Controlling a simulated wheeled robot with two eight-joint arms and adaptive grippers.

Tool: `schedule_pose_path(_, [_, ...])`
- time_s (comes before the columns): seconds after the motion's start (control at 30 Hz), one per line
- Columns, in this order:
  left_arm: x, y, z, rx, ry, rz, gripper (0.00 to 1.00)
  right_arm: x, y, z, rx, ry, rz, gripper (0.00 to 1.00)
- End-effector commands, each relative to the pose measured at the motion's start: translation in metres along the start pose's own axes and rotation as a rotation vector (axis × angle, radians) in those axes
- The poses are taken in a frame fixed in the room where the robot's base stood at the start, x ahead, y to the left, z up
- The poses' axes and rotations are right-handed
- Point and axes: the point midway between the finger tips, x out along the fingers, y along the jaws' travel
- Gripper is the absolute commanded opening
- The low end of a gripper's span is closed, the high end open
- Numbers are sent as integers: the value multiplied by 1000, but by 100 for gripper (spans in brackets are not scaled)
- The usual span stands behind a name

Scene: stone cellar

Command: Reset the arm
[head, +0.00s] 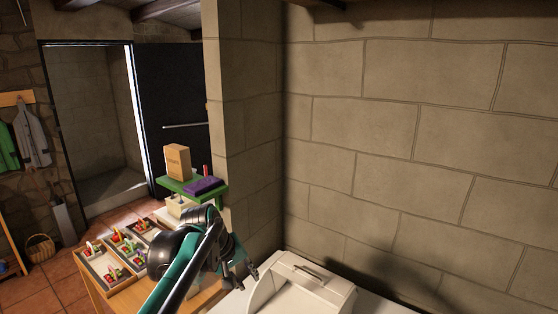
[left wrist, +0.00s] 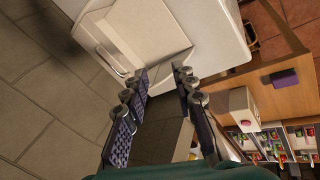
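My left arm, teal and black, reaches up from the bottom of the head view. Its left gripper (head: 241,277) hangs beside a cream box with a handle on its lid (head: 318,293). The left wrist view also shows this gripper (left wrist: 160,72), with its two dark padded fingers apart and nothing between them. The cream box (left wrist: 135,40) lies beyond the fingertips in that view, and I see no contact with it. My right gripper is in neither view.
A wooden table (head: 205,299) stands left of the box, with trays of small colourful items (head: 112,262). A green shelf (head: 205,192) holds a brown box (head: 178,161) and a purple item (head: 203,186). A stone wall (head: 420,150) closes off the right. A wicker basket (head: 40,247) stands far left.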

Motion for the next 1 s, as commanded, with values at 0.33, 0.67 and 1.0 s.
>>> schedule_pose_path(0.33, [0,-108,91,248,172,-77,27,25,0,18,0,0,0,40])
schedule_pose_path(0.67, [35,-202,166,470,299,-171,27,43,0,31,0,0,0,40])
schedule_pose_path(1.0, [48,-226,184,537,334,-202,27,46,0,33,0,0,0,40])
